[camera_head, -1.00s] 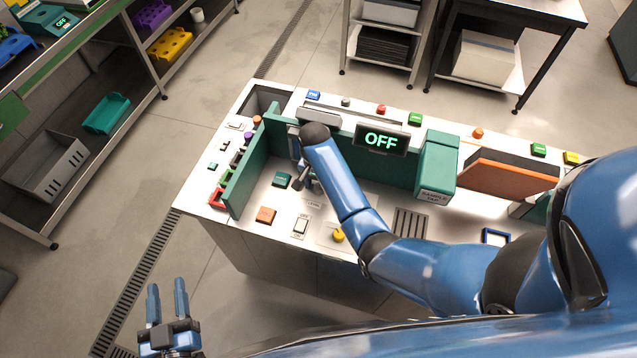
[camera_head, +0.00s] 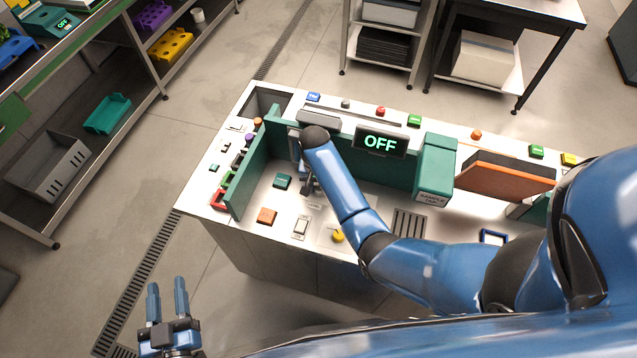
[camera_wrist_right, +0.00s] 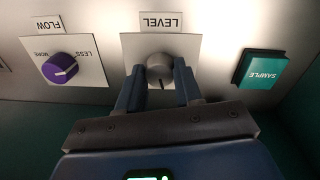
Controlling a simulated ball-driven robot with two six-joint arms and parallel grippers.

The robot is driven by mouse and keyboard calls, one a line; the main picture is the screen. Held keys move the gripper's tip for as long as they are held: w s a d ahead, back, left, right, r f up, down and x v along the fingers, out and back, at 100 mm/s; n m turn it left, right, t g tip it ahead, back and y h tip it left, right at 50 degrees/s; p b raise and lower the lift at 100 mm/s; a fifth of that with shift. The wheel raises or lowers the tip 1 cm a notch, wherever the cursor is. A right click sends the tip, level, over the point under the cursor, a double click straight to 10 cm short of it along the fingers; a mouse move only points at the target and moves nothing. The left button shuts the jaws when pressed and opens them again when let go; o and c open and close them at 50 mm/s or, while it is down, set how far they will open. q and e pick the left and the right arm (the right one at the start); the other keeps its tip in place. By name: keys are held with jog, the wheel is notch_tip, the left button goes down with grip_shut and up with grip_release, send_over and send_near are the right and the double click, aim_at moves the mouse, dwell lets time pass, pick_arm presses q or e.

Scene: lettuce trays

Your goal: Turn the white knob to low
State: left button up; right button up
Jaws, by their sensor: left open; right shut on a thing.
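My right gripper (camera_wrist_right: 159,78) is shut on the knob, with one finger on each side. In the head view my right gripper (camera_head: 309,182) is at the bench's panel, and my own arm hides the knob there. The display (camera_head: 381,141) reads OFF in green. My left gripper (camera_head: 167,285) is open and empty above the floor, left of the bench's front.
A purple FLOW knob (camera_wrist_right: 60,68) and a teal SAMPLE button (camera_wrist_right: 262,67) flank the white knob. A green divider (camera_head: 246,170) stands to the left. An orange block (camera_head: 266,216), a rocker switch (camera_head: 301,228) and a yellow knob (camera_head: 338,236) are near the front edge.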

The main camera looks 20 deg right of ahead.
aim_at(317, 189)
jog(key=n+p, duration=0.2)
jog(key=n, duration=0.2)
jog(key=shift+r+n, duration=0.1)
jog(key=shift+n, duration=0.2)
jog(key=n+p, duration=0.1)
jog(key=n, duration=0.3)
jog(key=shift+n, duration=0.4)
jog(key=o, duration=1)
jog(key=shift+o, duration=0.2)
notch_tip(317, 189, up, 11)
jog(key=b, duration=0.1)
jog(key=shift+a+f, duration=0.2)
jog(key=shift+a, duration=0.05)
jog(key=shift+s, duration=0.1)
